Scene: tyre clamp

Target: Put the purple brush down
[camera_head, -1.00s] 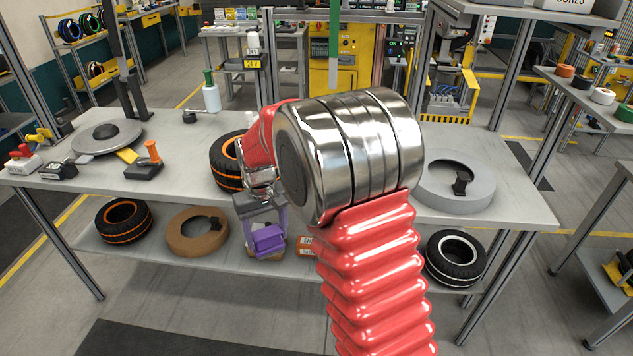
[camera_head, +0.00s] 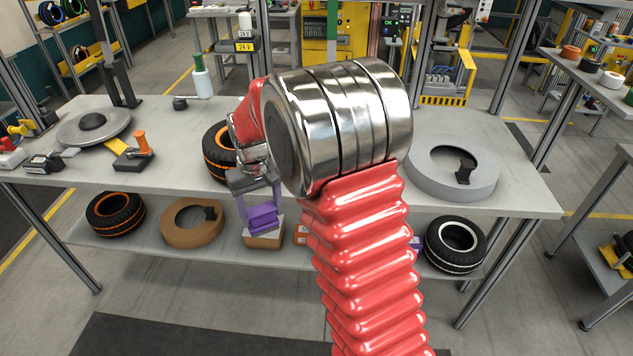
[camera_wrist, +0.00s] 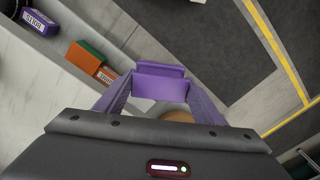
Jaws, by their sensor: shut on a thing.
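The purple brush shows as a purple block (camera_head: 263,216) between the fingers of my gripper (camera_head: 262,205), in front of the workbench and below its top. My gripper points down and is shut on it. In the wrist view the purple block (camera_wrist: 161,83) lies between the two purple fingers of my gripper (camera_wrist: 158,92). Brush and fingers are similar in colour, so their edges are hard to tell apart. The underside of the brush is not clear.
The lower shelf (camera_head: 340,262) holds a brown ring (camera_head: 178,235), a tyre with orange stripes (camera_head: 100,222), small boxes and a white-striped tyre (camera_head: 472,259). A light box (camera_head: 263,241) shows just below the brush. The bench top (camera_head: 470,130) carries a grey ring (camera_head: 420,185).

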